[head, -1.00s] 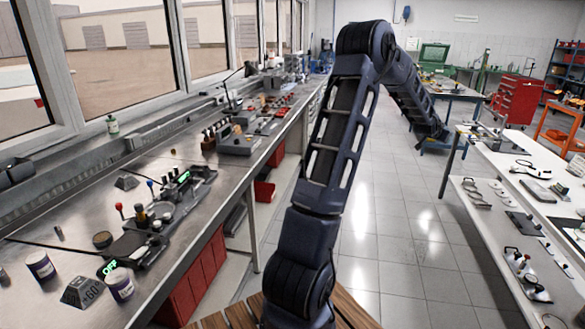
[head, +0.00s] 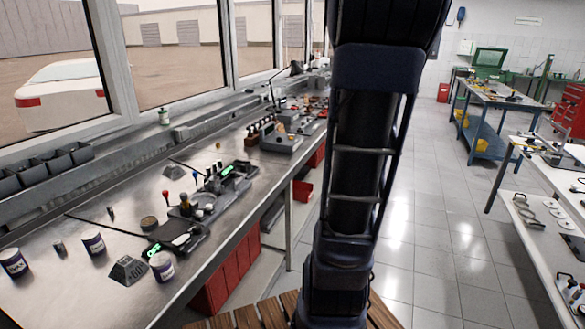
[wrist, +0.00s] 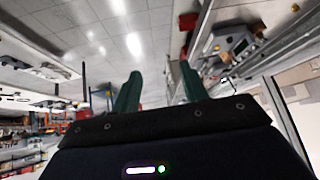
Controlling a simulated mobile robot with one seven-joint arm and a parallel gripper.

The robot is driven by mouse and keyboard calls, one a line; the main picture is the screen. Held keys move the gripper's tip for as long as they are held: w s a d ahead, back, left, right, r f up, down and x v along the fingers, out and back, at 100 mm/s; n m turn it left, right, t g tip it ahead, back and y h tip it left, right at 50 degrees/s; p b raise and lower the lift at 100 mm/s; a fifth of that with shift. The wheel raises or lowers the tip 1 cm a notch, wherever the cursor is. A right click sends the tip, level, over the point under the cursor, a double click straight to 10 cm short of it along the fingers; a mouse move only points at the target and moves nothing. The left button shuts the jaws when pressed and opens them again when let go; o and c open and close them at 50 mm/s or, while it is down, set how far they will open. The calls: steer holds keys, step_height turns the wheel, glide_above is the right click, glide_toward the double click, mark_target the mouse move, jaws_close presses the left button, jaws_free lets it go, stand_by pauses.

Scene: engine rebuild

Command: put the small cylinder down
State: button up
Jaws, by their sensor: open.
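My gripper (wrist: 158,86) shows in the wrist view as two green fingers standing apart with nothing between them. It is out of frame in the head view, where my raised arm runs off the top. Small cylinders stand on the metal bench (head: 130,300): a grey one (head: 60,248) at the left among the jars, a dark one (head: 110,212) behind it, and a brass-coloured one (head: 219,147) farther back. I cannot tell which is the task's small cylinder. None is seen touching my gripper.
White jars (head: 162,266) and a dark weight-like block (head: 128,270) stand near the bench's front edge. A dark fixture (head: 205,203) with green displays is mid-bench. Black bins (head: 62,158) line the window side. A white table (head: 525,190) stands right, with open floor between.

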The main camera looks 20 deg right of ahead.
steer(key=s+a+f+n+y, duration=0.1)
steer(key=s+a+n, duration=0.1)
steer(key=s+a, duration=0.4)
steer(key=s+a+f+n+g+y, duration=0.1)
steer(key=s+a, duration=0.5)
steer(key=a, duration=0.6)
steer(key=s+a+f+n+y, duration=0.1)
steer(key=s+a+n, duration=0.3)
steer(key=a, duration=0.5)
steer(key=shift+s+f+g+y, duration=0.4)
steer(key=shift+s+f, duration=0.25)
steer(key=shift+s, duration=0.45)
steer(key=shift+o, duration=0.5)
steer(key=shift+s+a+f+n, duration=0.2)
steer(key=shift+s+n, duration=0.1)
steer(key=shift+s, duration=0.1)
